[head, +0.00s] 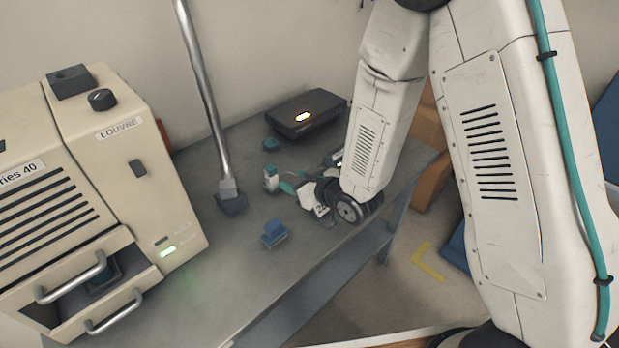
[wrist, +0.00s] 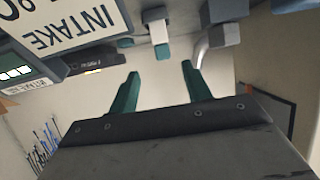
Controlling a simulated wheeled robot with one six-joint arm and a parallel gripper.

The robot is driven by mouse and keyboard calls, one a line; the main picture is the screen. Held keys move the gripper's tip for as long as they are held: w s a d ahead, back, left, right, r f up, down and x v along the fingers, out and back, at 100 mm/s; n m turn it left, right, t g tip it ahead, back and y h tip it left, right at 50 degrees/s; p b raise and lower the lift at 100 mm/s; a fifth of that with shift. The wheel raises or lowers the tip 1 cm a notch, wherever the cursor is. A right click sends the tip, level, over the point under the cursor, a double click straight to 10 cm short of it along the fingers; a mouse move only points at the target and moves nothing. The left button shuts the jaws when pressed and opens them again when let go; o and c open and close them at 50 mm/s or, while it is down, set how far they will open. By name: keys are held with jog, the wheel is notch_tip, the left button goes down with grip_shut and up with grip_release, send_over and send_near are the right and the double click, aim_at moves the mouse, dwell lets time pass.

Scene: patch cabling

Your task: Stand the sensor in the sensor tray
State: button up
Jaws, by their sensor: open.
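A small upright white piece with a teal top (head: 270,178) stands on the grey bench; I take it to be the sensor, but its name cannot be read. In the wrist view, which is upside down, this white piece (wrist: 159,34) lies ahead of the gap between my fingers, apart from them. My gripper (head: 289,181) has teal fingers and is close to the right of the piece. In the wrist view my gripper (wrist: 159,68) is open, with nothing between the fingers. I cannot tell which thing is the sensor tray.
A blue block (head: 273,234) sits nearer the front edge. A metal pole (head: 207,95) with a dark foot rises behind. A beige machine (head: 95,170) with an open drawer fills the left.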

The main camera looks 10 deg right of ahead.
jog(key=shift+s, duration=0.1)
jog(key=shift+r, duration=0.15)
jog(key=s+d+r+m+g+h, duration=0.35)
jog(key=d+r+h, duration=0.35)
jog(key=d+r, duration=0.75)
jog(key=s+d+r+m+g, duration=0.2)
jog(key=s+d+r+g, duration=0.1)
jog(key=s, duration=1)
jog(key=s+d+r+m+g+h, duration=0.1)
jog(key=s+d+r+g, duration=0.2)
jog(key=s+r, duration=0.4)
jog(key=s+d, duration=0.1)
jog(key=s, duration=0.6)
jog(key=shift+d+r+m, duration=0.25)
jog(key=shift+d+m, duration=0.1)
